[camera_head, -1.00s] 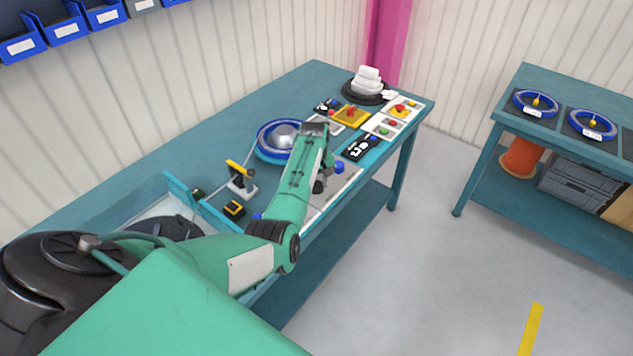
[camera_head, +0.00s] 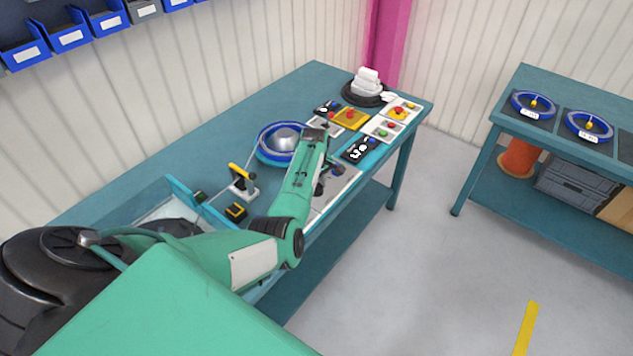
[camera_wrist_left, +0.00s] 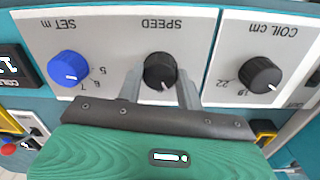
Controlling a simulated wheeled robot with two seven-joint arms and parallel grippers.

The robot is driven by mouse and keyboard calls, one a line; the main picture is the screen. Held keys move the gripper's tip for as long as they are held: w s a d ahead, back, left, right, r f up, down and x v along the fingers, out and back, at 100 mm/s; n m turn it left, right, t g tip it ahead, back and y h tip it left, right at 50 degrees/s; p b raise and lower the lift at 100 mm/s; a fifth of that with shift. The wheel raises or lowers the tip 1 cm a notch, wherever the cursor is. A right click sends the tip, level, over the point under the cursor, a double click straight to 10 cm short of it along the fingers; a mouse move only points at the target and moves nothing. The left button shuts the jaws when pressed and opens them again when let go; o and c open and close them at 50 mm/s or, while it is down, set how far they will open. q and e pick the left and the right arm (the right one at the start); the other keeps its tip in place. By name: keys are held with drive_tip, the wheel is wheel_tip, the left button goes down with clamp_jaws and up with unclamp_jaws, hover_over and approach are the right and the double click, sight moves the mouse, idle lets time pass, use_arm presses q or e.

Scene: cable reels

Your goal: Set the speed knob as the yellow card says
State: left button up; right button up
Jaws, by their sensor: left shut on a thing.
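The black speed knob (camera_wrist_left: 160,66) sits on a pale panel under an upside-down SPEED label in the left wrist view. Its white mark points toward the bottom of that view. My left gripper (camera_wrist_left: 159,78) is shut on this knob, one finger on each side. In the head view my left arm reaches over the bench and hides the knob. No yellow card can be read clearly in either view. My right gripper is not in view.
A blue SET knob (camera_wrist_left: 68,69) and a black COIL knob (camera_wrist_left: 260,75) flank the speed knob closely. On the bench are a blue reel (camera_head: 284,141), a yellow panel with a red button (camera_head: 350,118) and a black display (camera_head: 359,150). A second bench (camera_head: 478,165) stands at right.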

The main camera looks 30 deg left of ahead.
use_arm(q)
drive_tip(key=n, duration=0.2)
drive_tip(key=shift+r+n+p, duration=0.1)
drive_tip(key=shift+n+p, duration=0.2)
drive_tip(key=shift+n, duration=1.7)
drive_tip(key=o, duration=1)
drive_tip(key=r, duration=0.4)
drive_tip(key=r+b, duration=0.1)
drive_tip(key=r, duration=0.4)
drive_tip(key=r+b, duration=0.1)
drive_tip(key=r, duration=0.3)
drive_tip(key=shift+s+d+r, duration=0.1)
drive_tip(key=shift+s+r, duration=0.15)
drive_tip(key=shift+r, duration=0.1)
drive_tip(key=shift+f, duration=0.1)
